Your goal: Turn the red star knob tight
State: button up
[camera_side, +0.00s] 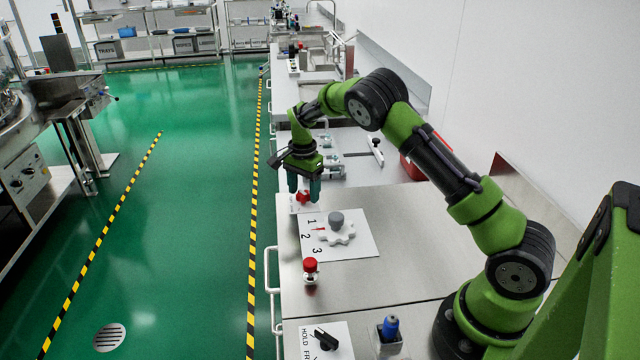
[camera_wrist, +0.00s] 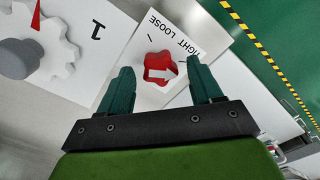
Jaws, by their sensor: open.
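The red star knob (camera_wrist: 158,68) sits on a white plate (camera_wrist: 190,28) marked with "LOOSE" and a partly cut "TIGHT", with short black tick marks. A white arrow on the knob points right in the wrist view. In the side view the red knob (camera_side: 303,196) shows just below my gripper (camera_side: 304,196). My gripper is open, its two teal fingers (camera_wrist: 160,82) pointing down on either side of the knob in the picture. Nothing is held. I cannot tell whether the fingers touch the knob.
A white gear-shaped dial with a grey knob (camera_side: 336,219) stands close by on a plate numbered 1, 2, 3. Bare steel counter (camera_side: 400,270) is clear to the right.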

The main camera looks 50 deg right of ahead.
aim_at(304, 192)
notch_tip(304, 192, up, 17)
dwell(0.4)
jog(key=s+a+r+n+t, duration=0.1)
jog(key=s+a+n, duration=0.3)
jog(key=s, duration=0.5)
jog(key=s+a+r+n+t+y, duration=0.1)
jog(key=s+a+r+n+t, duration=0.1)
jog(key=s+a+n, duration=0.3)
jog(key=s+a+r+n+t+y, duration=0.1)
jog(key=s+a+n+t, duration=0.3)
jog(key=s, duration=0.9)
jog(key=shift+s+a+r+n, duration=0.35)
jog(key=shift+a+r, duration=0.35)
jog(key=shift+a, duration=0.75)
